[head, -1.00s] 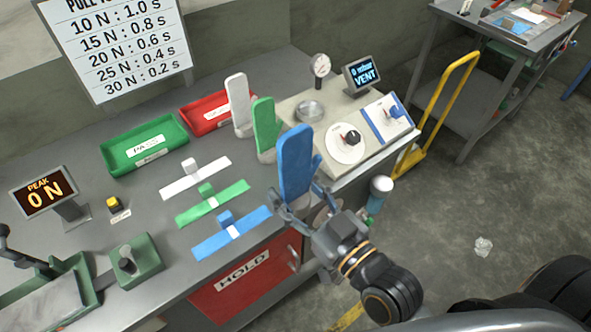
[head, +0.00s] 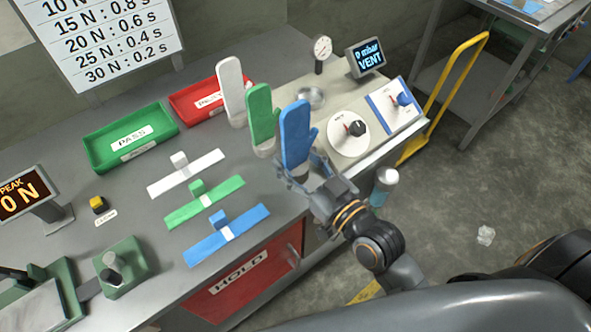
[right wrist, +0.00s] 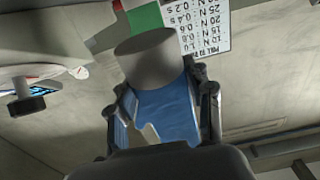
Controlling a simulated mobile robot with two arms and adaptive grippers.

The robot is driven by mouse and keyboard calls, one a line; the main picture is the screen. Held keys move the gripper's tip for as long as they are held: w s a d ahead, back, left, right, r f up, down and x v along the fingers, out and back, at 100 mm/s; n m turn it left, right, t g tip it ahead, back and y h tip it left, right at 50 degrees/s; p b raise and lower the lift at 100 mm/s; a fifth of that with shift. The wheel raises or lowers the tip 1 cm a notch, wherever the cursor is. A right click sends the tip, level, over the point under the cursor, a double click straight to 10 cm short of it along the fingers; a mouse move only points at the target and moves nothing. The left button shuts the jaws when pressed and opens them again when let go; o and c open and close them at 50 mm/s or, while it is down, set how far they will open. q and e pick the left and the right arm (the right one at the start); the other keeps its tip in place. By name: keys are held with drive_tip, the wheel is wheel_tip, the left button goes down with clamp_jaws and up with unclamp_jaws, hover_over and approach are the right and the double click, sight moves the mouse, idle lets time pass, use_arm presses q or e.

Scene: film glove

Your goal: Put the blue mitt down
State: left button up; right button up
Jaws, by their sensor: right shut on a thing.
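The blue mitt (head: 295,133) is upright at the right end of a row with a green mitt (head: 260,113) and a white mitt (head: 231,88). My right gripper (head: 303,172) is shut on its lower part from the front. In the right wrist view the blue mitt (right wrist: 168,115) shows between the two fingers. A grey cylinder (right wrist: 150,55) is at its lower end. I cannot tell whether the mitt rests on something or is held just above it. My left gripper is not in view.
The console with dials (head: 349,133) stands close right of the mitt. Red (head: 198,103) and green trays (head: 101,153) lie left at the back. White, green and blue strips (head: 228,232) lie in front. A can (head: 383,186) is right of my gripper.

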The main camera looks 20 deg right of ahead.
drive_tip(key=shift+w+d+f, duration=0.15)
drive_tip(key=shift+w+f, duration=0.3)
drive_tip(key=shift+f, duration=0.1)
drive_tip(key=shift+w+f, duration=0.15)
drive_tip(key=shift+f, duration=0.1)
drive_tip(key=f, duration=0.3)
drive_tip(key=shift+w+d+f, duration=0.15)
drive_tip(key=shift+w+f, duration=0.2)
drive_tip(key=shift+w, duration=0.05)
drive_tip(key=shift+s+f, duration=0.1)
drive_tip(key=shift+f, duration=0.05)
drive_tip(key=o, duration=1.2)
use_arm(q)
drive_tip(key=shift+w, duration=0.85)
